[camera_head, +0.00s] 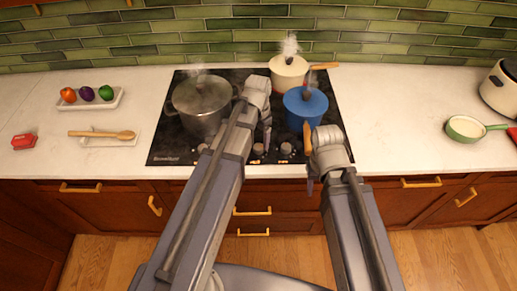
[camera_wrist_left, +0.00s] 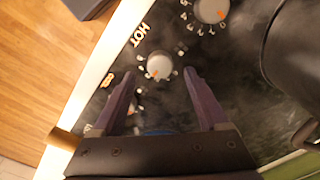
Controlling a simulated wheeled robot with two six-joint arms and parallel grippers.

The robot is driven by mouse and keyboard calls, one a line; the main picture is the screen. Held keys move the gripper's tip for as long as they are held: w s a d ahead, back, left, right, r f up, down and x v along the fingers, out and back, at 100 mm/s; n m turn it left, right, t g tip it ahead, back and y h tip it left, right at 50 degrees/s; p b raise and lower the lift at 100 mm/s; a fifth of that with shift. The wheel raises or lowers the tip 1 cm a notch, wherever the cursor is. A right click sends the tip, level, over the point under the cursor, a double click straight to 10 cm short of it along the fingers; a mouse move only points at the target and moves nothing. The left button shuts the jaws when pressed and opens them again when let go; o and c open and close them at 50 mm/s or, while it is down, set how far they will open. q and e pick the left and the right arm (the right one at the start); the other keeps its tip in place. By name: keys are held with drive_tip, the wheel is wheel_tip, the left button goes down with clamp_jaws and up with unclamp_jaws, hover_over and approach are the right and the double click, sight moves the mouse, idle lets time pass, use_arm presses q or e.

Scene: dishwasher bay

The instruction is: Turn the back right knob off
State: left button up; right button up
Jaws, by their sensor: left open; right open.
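A row of knobs lines the front of the black cooktop (camera_head: 165,150); in the head view a left knob (camera_head: 203,148), a middle knob (camera_head: 258,149) and a right knob (camera_head: 286,149) show. Which one is the back right knob, I cannot tell. My left gripper (camera_head: 266,142) is open over the row. Another knob (camera_wrist_left: 211,10) shows beyond, and one is partly hidden behind a finger. My right gripper (camera_head: 309,165) is open at the front right edge.
A steaming grey pot (camera_head: 200,103), a cream pot (camera_head: 288,74) and a blue pot (camera_head: 305,108) stand on the cooktop, close to my grippers. The counter holds a vegetable tray (camera_head: 91,103), a wooden spoon (camera_head: 110,134) and a green pan (camera_head: 465,128).

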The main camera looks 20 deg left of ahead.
sight(258, 146)
use_arm(q)
wheel_tip(258, 146, down, 4)
drive_tip(key=b, duration=0.2)
drive_tip(key=shift+r+b, duration=0.15)
drive_tip(key=shift+b, duration=0.15)
use_arm(e)
wheel_tip(258, 146, down, 4)
drive_tip(key=shift+r, duration=0.2)
use_arm(q)
clamp_jaws()
